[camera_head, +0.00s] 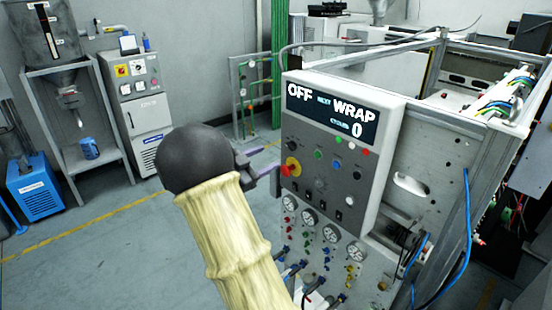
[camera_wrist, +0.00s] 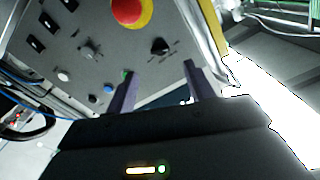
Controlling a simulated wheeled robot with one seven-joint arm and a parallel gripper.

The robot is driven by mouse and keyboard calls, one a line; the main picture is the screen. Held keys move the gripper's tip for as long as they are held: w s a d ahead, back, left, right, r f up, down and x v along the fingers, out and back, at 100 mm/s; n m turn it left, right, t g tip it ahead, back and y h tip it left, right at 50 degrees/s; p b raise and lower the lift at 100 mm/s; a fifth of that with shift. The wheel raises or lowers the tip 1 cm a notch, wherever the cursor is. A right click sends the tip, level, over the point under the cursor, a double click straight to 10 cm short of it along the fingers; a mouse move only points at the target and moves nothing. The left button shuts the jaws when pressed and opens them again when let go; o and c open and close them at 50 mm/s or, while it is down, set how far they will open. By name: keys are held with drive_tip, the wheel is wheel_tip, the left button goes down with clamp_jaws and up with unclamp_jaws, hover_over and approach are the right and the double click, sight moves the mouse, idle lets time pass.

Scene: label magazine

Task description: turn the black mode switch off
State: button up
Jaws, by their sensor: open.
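The black mode switch appears to be the black knob (camera_wrist: 160,46) in the wrist view, on the grey control panel beside the red emergency stop (camera_wrist: 130,12). In the head view it is a small dark knob (camera_head: 292,145) at the panel's upper left, above the emergency stop (camera_head: 291,167). My gripper (camera_head: 268,162) is open and empty, its purple fingers pointing at the panel's left edge. In the wrist view the fingertips (camera_wrist: 160,68) are spread on either side of the knob, just short of it. Contact cannot be made out. The display (camera_head: 331,112) reads "OFF", "WRAP" and "0".
Several small buttons and switches sit close by, including a grey knob (camera_wrist: 90,48). Gauges (camera_head: 308,216) and hose fittings lie below the panel. A metal frame (camera_head: 440,140) and blue hose (camera_head: 466,230) stand to the right.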

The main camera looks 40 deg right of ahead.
drive_tip(key=a+b, duration=0.2)
drive_tip(key=a, duration=0.7)
drive_tip(key=shift+s, duration=0.4)
drive_tip(key=shift+a, duration=0.1)
drive_tip(key=w+a+f+n+t+y, duration=0.1)
drive_tip(key=w+a+n+t+y, duration=0.1)
drive_tip(key=w+n+t+y, duration=0.5)
drive_tip(key=s+a+f+n+t+y, duration=0.3)
drive_tip(key=a+f+n+y, duration=0.25)
drive_tip(key=a+n, duration=0.2)
drive_tip(key=s+a+f+n+g+y, duration=0.1)
drive_tip(key=s+a+f+n+g, duration=0.1)
drive_tip(key=s, duration=0.5)
drive_tip(key=s+a+f+n+g+y, duration=0.2)
drive_tip(key=s+f+g, duration=0.1)
drive_tip(key=s, duration=0.5)
drive_tip(key=s+a+f+n+g+y, duration=0.2)
drive_tip(key=s+f+n+g, duration=0.1)
drive_tip(key=s, duration=0.5)
drive_tip(key=shift+f+g, duration=0.3)
drive_tip(key=shift+f, duration=0.35)
